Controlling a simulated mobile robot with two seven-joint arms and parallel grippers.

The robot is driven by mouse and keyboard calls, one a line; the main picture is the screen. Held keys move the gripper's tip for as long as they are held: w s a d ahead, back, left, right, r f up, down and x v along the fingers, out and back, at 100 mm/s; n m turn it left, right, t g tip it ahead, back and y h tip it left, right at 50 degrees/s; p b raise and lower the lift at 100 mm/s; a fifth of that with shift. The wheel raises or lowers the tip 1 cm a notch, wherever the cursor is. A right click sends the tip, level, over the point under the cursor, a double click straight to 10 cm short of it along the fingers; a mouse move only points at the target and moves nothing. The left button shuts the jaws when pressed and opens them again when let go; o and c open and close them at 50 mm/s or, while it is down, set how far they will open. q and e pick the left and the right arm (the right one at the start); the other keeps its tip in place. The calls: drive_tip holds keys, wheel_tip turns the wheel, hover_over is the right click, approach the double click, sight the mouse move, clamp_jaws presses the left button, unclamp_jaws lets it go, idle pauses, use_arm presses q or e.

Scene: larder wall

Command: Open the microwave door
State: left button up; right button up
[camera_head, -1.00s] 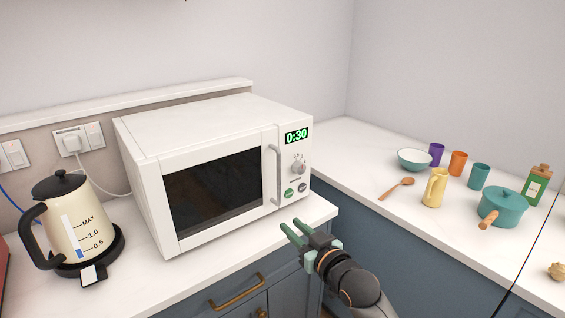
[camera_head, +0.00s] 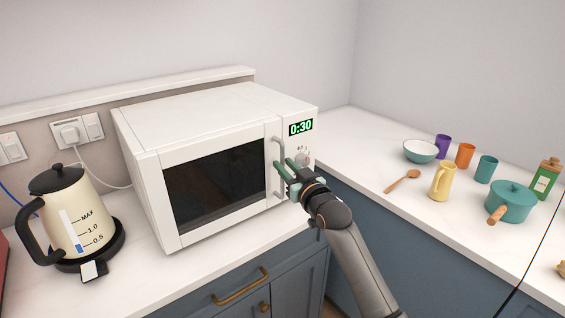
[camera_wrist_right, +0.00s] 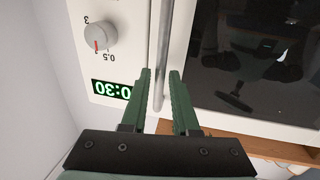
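The white microwave (camera_head: 200,112) stands on the counter with its dark-windowed door (camera_head: 215,185) shut. Its grey vertical handle (camera_head: 278,148) is on the right edge of the door, beside the control panel with the 0:30 display. My right gripper (camera_head: 282,168) is at the handle, its green fingers pointing at the microwave front. In the right wrist view the fingers (camera_wrist_right: 161,75) are apart, and the handle (camera_wrist_right: 164,45) runs between them in the picture. I cannot tell whether either finger touches it. My left gripper is out of view.
A cream kettle (camera_head: 75,215) stands left of the microwave on the counter (camera_head: 140,290). On the right counter are a bowl (camera_head: 420,151), a yellow jug (camera_head: 442,182), a wooden spoon (camera_head: 403,181), a teal pot (camera_head: 512,202) and several cups. The air before the door is clear.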

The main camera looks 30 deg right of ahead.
drive_tip(key=shift+w+d, duration=0.15)
drive_tip(key=shift+w, duration=0.8)
drive_tip(key=shift+c, duration=0.3)
clamp_jaws()
idle(0.5)
